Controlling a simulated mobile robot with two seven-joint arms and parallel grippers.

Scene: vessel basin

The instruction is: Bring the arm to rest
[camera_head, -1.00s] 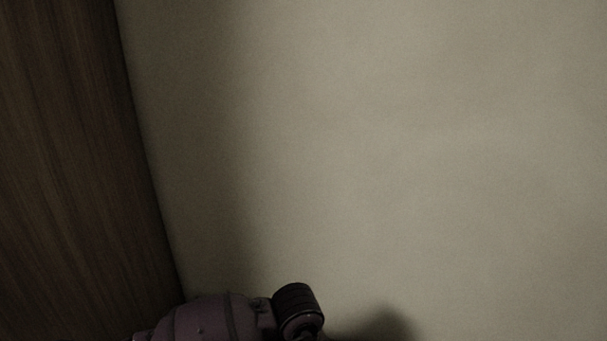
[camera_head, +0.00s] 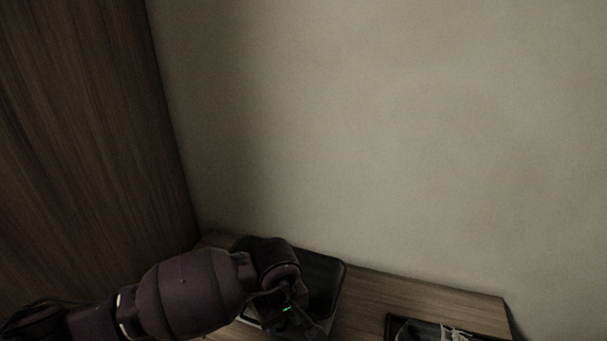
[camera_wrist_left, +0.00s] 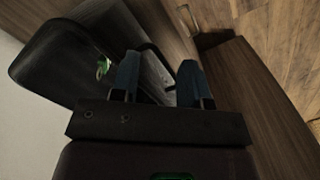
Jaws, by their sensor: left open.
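My left arm comes in from the left in the head view and bends down at the wrist. My left gripper (camera_head: 303,325) points down near the front of a dark basin (camera_head: 325,272) and covers part of it. In the left wrist view, the two fingers of my gripper (camera_wrist_left: 158,80) stand apart with nothing held between them. The dark basin (camera_wrist_left: 50,65) lies beyond them at the upper left, with a small green and pale thing (camera_wrist_left: 103,68) in it. My right gripper is in neither view.
The basin stands on a wooden top (camera_head: 420,293) against a pale wall (camera_head: 400,130). A dark tray (camera_head: 393,325) with pale items is cut off at the bottom right. A tall wooden panel (camera_head: 80,130) rises on the left. Bare wood lies between basin and tray.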

